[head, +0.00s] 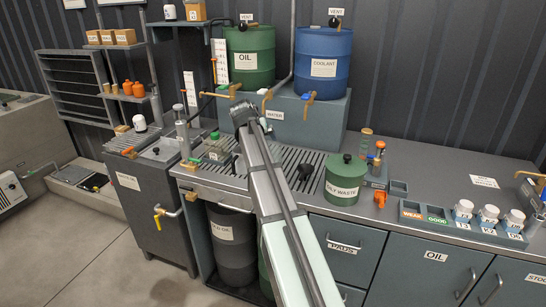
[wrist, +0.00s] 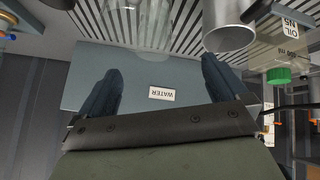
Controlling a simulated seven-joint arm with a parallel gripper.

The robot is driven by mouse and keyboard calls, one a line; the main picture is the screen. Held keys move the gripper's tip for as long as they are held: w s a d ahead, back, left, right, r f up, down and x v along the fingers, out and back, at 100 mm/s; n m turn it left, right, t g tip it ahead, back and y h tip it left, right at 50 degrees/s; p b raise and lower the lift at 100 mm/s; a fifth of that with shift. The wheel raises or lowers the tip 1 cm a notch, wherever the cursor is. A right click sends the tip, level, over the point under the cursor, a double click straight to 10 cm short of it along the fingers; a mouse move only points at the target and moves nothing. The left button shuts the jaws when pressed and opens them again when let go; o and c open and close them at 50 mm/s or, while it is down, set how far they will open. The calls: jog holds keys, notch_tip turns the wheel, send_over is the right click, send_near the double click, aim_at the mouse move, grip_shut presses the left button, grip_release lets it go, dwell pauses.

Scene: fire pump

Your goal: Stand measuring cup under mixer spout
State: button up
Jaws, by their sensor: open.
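My gripper (head: 243,115) is over the slatted drain grate in front of the blue-grey WATER block. In the wrist view its two dark fingers (wrist: 160,66) are apart with nothing between them. A clear, see-through vessel (wrist: 152,28), seemingly the measuring cup, shows beyond the fingertips, apart from them; its outline is faint. In the head view I cannot make it out; my arm covers that area. A grey metal cylinder (wrist: 229,28) is beside it in the wrist view.
A green oil drum (head: 249,55) and blue coolant drum (head: 322,62) stand on the block. A green OILY WASTE can (head: 345,180) is right of my arm. A green-capped container (head: 216,148) is to the left. The right worktop (head: 440,178) has clear room behind the small jars (head: 488,215).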

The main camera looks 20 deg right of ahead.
jog(key=d+r+m+h, duration=0.1)
jog(key=m, duration=0.3)
send_near(272, 143)
jog(key=shift+t, duration=0.4)
jog(key=shift+w+d+f, duration=0.15)
jog(key=shift+d+f, duration=0.4)
jog(key=shift+f, duration=0.3)
jog(key=shift+w+d+f, duration=0.1)
jog(key=shift+d+f, duration=0.5)
jog(key=shift+f, duration=0.3)
jog(key=shift+w+d+f, duration=0.15)
jog(key=shift+d+f, duration=0.4)
jog(key=shift+f, duration=0.3)
jog(key=c, duration=1.5)
